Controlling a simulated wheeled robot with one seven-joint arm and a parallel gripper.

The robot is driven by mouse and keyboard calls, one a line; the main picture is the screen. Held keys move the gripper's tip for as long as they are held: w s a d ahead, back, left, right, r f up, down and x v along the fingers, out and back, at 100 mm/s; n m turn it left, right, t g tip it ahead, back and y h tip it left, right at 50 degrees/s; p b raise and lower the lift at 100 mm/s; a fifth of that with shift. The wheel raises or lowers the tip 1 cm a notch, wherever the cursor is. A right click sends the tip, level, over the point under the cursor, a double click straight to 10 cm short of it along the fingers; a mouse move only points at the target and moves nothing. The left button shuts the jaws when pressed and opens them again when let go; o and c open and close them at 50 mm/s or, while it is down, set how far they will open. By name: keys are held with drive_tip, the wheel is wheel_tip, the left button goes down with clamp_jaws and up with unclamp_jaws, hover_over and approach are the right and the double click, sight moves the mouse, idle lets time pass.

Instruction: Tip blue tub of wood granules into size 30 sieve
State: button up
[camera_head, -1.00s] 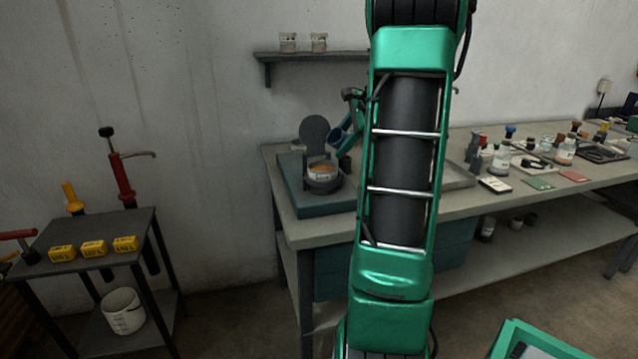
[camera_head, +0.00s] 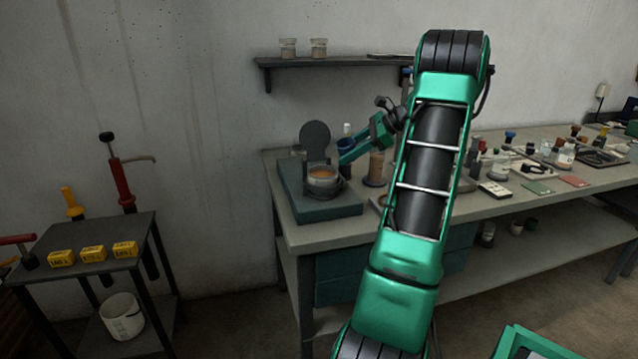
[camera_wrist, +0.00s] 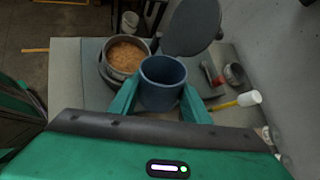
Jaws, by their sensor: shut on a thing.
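My gripper (camera_wrist: 160,95) is shut on the blue tub (camera_wrist: 163,72), one green finger on each side. The tub's open mouth faces the wrist camera, and only blue inner wall shows, with no granules visible. The sieve (camera_wrist: 127,57) is a round metal pan just left of the tub in the wrist view, apart from the tub's rim or nearly touching; I cannot tell which. Tan granules lie in it. In the head view the sieve (camera_head: 322,181) sits on a dark teal base, with my gripper (camera_head: 345,158) just to its right. Its size marking is not readable.
A round dark disc (camera_head: 315,136) stands upright behind the sieve. A tan-filled jar (camera_head: 376,168) stands right of my gripper on the bench (camera_head: 300,235). A white-headed mallet (camera_wrist: 248,98) lies right of the tub. A wall shelf (camera_head: 330,60) hangs above.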

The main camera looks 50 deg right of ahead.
drive_tip(key=shift+s+d+f+m+t+y+b, duration=0.1)
drive_tip(key=shift+d+f+m+t+y+b, duration=0.15)
drive_tip(key=shift+d+f+y, duration=0.25)
drive_tip(key=shift+s+d+f+m+t+y+b, duration=0.15)
drive_tip(key=shift+d+f+t+y, duration=0.15)
drive_tip(key=shift+f, duration=0.3)
drive_tip(key=shift+r, duration=0.1)
drive_tip(key=shift+m+t+y, duration=0.35)
drive_tip(key=shift+m+y, duration=0.05)
drive_tip(key=shift+y, duration=0.4)
drive_tip(key=shift+s+d+r+b, duration=0.15)
drive_tip(key=shift+r+b, duration=0.25)
drive_tip(key=shift+r, duration=0.75)
drive_tip(key=shift+w+d+r+b, duration=0.1)
drive_tip(key=shift+d+r+b, duration=0.2)
drive_tip(key=shift+r, duration=0.8)
drive_tip(key=shift+s+d+r+b, duration=0.15)
drive_tip(key=shift+r+b, duration=0.3)
drive_tip(key=shift+r, duration=0.7)
drive_tip(key=shift+w, duration=0.1)
